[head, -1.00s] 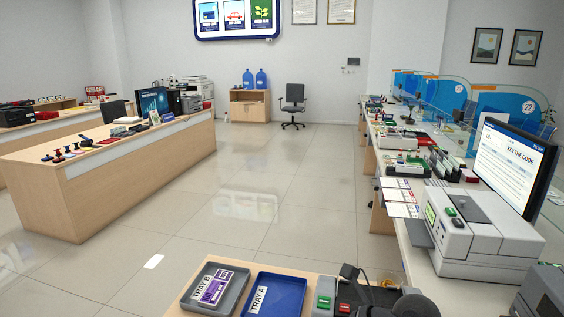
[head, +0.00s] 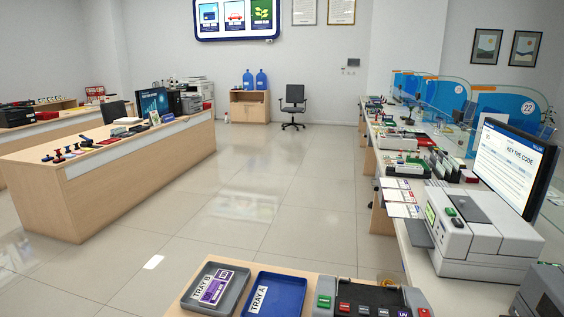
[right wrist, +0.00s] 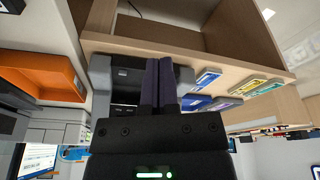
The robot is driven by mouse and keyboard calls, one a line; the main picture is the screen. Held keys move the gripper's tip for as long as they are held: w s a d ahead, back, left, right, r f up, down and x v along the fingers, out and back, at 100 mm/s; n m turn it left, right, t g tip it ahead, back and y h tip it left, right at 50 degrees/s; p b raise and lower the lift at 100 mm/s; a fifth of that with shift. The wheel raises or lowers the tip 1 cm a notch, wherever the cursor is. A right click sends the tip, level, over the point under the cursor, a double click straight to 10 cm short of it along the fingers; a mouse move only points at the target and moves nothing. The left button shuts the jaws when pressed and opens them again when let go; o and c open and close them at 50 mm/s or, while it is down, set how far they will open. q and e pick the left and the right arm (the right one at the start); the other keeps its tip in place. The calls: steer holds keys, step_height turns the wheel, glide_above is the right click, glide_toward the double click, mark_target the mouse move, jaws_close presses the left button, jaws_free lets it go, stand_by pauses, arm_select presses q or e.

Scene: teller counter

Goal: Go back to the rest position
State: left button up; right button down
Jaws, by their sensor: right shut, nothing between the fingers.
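My right gripper (right wrist: 157,85) shows only in the right wrist view, with its two dark fingers shut together and nothing between them. Wooden furniture with an open compartment (right wrist: 170,45) lies beyond the fingers. My left gripper is in neither view. In the head view no arm of mine shows now.
On the near table in the head view are grey TRAY B (head: 238,292) with a purple-and-white packet (head: 215,286), blue TRAY A (head: 285,290), and a device with coloured buttons (head: 385,297). A white machine (head: 480,225) stands on the right counter.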

steer(key=s+f+g+b, duration=0.1)
steer(key=s+f, duration=0.1)
steer(key=f, duration=0.8)
steer(key=s+f+b, duration=0.1)
steer(key=s+f, duration=0.1)
steer(key=f, duration=0.7)
steer(key=s+d+f+g, duration=0.1)
steer(key=s+d+f, duration=0.2)
steer(key=s+f, duration=0.6)
steer(key=s, duration=0.3)
steer(key=shift+d+f+n+b, duration=0.15)
steer(key=shift+f+n+b, duration=0.15)
steer(key=shift+b, duration=0.05)
